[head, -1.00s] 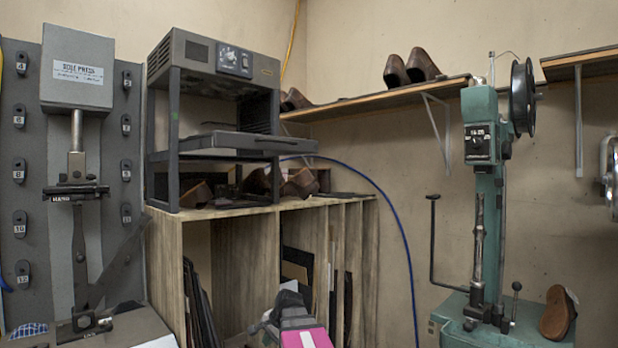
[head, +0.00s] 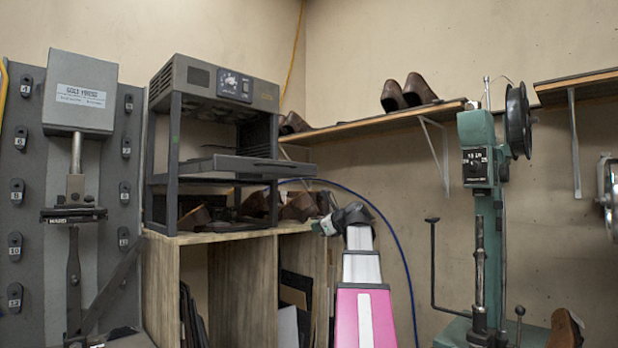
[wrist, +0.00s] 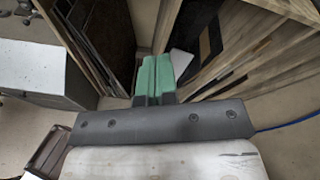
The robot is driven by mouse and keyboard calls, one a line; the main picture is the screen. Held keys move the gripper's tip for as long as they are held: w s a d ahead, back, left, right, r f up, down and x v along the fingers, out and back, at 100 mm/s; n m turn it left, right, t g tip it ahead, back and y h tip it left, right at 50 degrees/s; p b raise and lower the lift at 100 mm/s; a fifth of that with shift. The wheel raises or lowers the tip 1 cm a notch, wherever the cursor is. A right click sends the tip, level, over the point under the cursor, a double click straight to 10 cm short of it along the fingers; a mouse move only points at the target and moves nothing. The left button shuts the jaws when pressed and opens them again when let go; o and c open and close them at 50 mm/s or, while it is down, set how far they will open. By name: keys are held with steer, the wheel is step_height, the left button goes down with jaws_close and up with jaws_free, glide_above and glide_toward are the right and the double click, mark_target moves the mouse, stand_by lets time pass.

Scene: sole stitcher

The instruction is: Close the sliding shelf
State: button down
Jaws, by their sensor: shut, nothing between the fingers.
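The sliding shelf (head: 262,168) is a dark grey flat tray in the metal rack unit (head: 175,160). It stands out past the unit's front on the right, so it is pulled out. Its rear part is inside the frame, partly hidden by the posts. My gripper (head: 317,228) is below and right of the shelf's front end, apart from it, in front of the wooden cabinet. In the wrist view its green fingers (wrist: 152,78) are together and empty. The sliding shelf does not show in the wrist view.
Brown shoes (head: 298,207) sit under the shelf on the wooden cabinet (head: 240,270). A grey sole press (head: 78,110) stands left, a green stitching machine (head: 483,200) right. A wall shelf (head: 370,116) holds shoes. A blue hose (head: 400,260) hangs behind my arm.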

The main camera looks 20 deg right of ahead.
mark_target(304, 175)
steer(key=s+d+r+m+t, duration=0.2)
steer(key=s+r, duration=0.2)
steer(key=r, duration=0.5)
steer(key=s+d+r+m+t, duration=0.1)
steer(key=s+d+r+m, duration=0.2)
steer(key=r, duration=0.6)
steer(key=shift+y, duration=0.4)
steer(key=x, duration=0.9)
steer(key=a+x, duration=0.1)
steer(key=x, duration=0.3)
steer(key=shift+w+a, duration=0.15)
steer(key=shift+w, duration=0.05)
steer(key=shift+w, duration=0.1)
steer(key=x, duration=2.6)
steer(key=shift+w+a, duration=0.15)
steer(key=shift+w, duration=0.2)
steer(key=shift+w+r, duration=0.1)
